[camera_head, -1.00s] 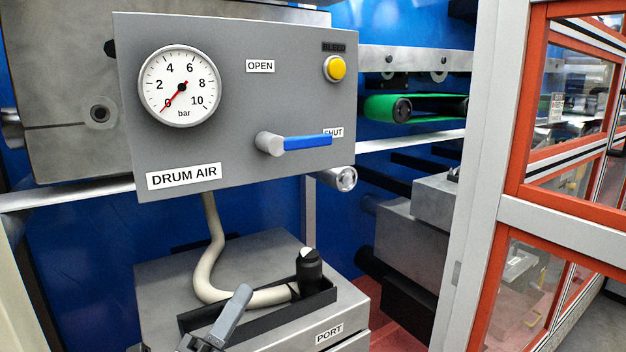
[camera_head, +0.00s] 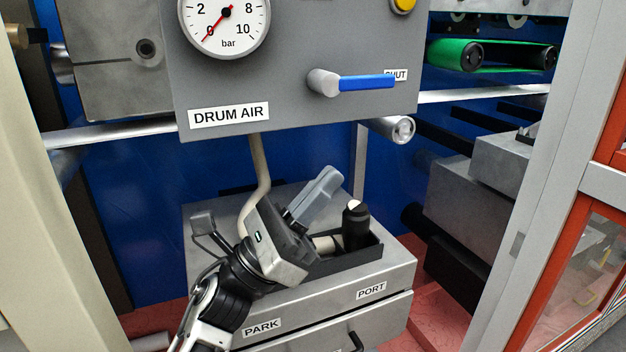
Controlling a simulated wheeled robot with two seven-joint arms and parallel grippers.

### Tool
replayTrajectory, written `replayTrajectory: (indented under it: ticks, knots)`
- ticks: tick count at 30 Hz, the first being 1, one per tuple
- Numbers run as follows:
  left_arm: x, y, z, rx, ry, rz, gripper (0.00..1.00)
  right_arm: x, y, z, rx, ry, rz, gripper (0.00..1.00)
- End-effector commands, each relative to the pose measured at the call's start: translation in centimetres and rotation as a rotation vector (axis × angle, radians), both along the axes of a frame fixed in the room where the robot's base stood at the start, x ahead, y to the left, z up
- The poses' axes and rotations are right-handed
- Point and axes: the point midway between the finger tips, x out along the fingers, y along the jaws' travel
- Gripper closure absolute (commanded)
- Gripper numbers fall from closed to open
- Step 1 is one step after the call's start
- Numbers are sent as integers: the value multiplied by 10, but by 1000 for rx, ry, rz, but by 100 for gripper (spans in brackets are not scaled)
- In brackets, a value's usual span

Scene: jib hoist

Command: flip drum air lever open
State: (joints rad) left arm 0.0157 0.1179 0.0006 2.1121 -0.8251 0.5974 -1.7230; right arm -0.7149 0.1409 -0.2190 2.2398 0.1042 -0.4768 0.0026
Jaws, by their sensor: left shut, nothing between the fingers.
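The drum air panel (camera_head: 300,100) is a grey board labelled DRUM AIR. Its lever has a blue handle (camera_head: 367,83) on a silver pivot (camera_head: 323,83); the handle points right, about level, towards the SHUT label (camera_head: 397,75). The gauge (camera_head: 223,22) needle points at 0 bar. My left gripper (camera_head: 328,180) is shut and empty, below the panel and apart from the lever, in front of the grey box. It hides part of the pale hose. My right gripper is not in view.
The grey box (camera_head: 395,270) carries PARK and PORT labels and a black tray (camera_head: 366,252) with a black fitting (camera_head: 355,226). A metal tube end (camera_head: 401,130) sticks out below the panel. A yellow button (camera_head: 404,4) is at the panel's top right.

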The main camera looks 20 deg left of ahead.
Motion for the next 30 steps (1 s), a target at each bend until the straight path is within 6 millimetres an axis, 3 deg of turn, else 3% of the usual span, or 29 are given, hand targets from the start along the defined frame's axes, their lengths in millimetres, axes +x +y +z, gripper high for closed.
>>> replayTrajectory:
  ticks: [1,8,15,30]
  knots:
    - [5,-6,15,-1,-4,-2,100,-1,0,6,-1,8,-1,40]
    - [30,-30,48,-1,-2,-1,100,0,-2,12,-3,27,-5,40]
    - [30,-30,78,2,0,1,100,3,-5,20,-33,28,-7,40]
    - [30,-30,83,-1,0,1,100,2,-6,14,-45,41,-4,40]
